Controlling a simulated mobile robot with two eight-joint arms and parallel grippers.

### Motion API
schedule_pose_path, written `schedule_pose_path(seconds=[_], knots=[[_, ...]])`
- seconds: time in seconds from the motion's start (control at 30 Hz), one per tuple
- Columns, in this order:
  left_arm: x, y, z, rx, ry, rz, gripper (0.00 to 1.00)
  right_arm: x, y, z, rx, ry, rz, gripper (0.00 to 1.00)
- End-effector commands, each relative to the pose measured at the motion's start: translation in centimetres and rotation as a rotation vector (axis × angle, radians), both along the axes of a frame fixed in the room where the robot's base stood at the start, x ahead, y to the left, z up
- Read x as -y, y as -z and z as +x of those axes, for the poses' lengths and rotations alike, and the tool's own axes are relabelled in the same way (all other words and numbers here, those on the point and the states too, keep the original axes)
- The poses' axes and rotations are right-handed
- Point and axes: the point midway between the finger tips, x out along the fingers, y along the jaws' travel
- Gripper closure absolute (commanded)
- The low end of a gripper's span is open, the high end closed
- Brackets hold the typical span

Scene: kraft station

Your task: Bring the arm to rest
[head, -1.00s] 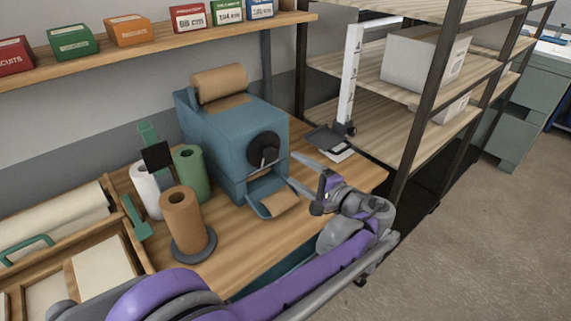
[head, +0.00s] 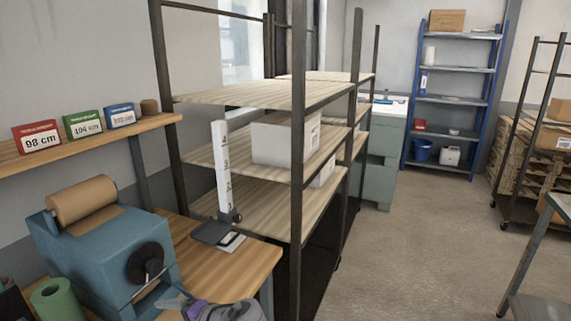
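One purple and grey arm of mine shows at the bottom edge of the head view, left of the middle. I take it for my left arm. Its gripper (head: 176,301) is beside the crank side of the blue dispenser (head: 92,255), over the wooden bench (head: 200,264). The gripper is small and cut by the frame edge, so I cannot see whether its fingers are apart. I see nothing held in it. The rest of this arm is below the frame. My other gripper is out of view.
A dark metal rack (head: 297,170) with wooden shelves stands right of the bench. A white upright gauge (head: 223,170) stands near the bench's far end. A green roll (head: 58,300) is at lower left. Open floor (head: 400,255) lies to the right.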

Motion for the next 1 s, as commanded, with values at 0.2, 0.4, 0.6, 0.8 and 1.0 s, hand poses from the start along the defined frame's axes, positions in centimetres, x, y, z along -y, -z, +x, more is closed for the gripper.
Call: schedule_pose_path(seconds=[0.2, 0.4, 0.6, 0.8, 1.0], knots=[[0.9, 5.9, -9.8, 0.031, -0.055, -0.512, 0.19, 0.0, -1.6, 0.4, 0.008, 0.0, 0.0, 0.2], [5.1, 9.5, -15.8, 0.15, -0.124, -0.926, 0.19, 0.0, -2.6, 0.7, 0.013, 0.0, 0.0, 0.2], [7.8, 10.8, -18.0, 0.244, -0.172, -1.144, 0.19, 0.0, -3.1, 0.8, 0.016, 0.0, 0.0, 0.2], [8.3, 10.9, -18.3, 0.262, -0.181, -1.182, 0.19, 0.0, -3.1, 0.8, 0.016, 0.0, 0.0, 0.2], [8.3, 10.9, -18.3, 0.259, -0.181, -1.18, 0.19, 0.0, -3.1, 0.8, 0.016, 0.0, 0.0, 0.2]])
